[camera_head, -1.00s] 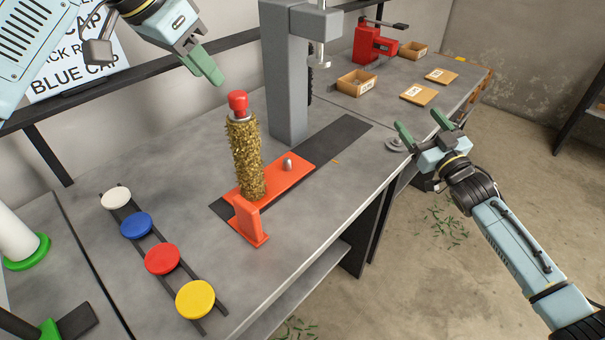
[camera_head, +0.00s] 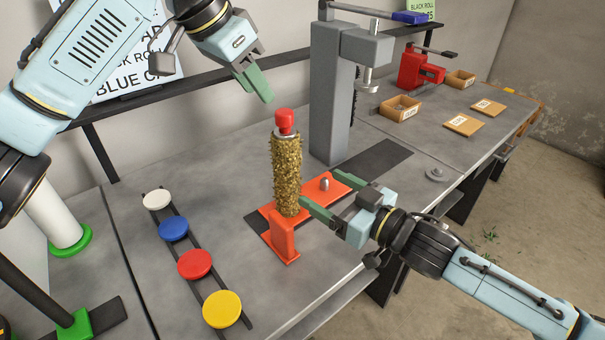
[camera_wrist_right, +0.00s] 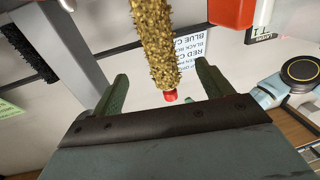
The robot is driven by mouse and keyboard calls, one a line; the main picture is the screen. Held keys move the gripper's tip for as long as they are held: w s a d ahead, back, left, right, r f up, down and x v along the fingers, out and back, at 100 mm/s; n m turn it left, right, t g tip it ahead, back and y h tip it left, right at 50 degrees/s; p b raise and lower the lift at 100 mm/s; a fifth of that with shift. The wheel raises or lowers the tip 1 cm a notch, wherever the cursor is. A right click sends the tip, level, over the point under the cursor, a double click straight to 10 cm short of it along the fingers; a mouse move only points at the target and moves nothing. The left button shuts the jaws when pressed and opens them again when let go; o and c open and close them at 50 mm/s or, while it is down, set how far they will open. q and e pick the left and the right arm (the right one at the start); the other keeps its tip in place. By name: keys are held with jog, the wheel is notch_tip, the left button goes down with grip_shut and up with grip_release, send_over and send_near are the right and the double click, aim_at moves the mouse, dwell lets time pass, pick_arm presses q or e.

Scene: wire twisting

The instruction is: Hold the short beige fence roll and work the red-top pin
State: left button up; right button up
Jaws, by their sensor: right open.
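The fence roll (camera_head: 287,172), a rough golden-beige cylinder, stands upright on the orange fixture (camera_head: 283,238). The red-top pin (camera_head: 285,121) sticks out of its upper end. My left gripper (camera_head: 260,85) hangs just above and left of the red top, apart from it; its fingers overlap, so their opening is unclear. My right gripper (camera_head: 320,189) is open at the roll's lower right side, with one fingertip close to the roll. In the right wrist view the roll (camera_wrist_right: 155,42) and red top (camera_wrist_right: 171,96) appear between the two spread green fingers (camera_wrist_right: 163,84); contact cannot be told.
A grey column press (camera_head: 337,95) stands right behind the roll. White, blue, red and yellow (camera_head: 222,309) discs lie on a rack at left. A red tool (camera_head: 418,70), cardboard boxes (camera_head: 400,108) and flat cards are at the back right. The bench's right part is mostly clear.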

aim_at(286, 167)
jog(key=x, duration=1.1)
jog(key=shift+f, duration=0.1)
jog(key=c, duration=1.1)
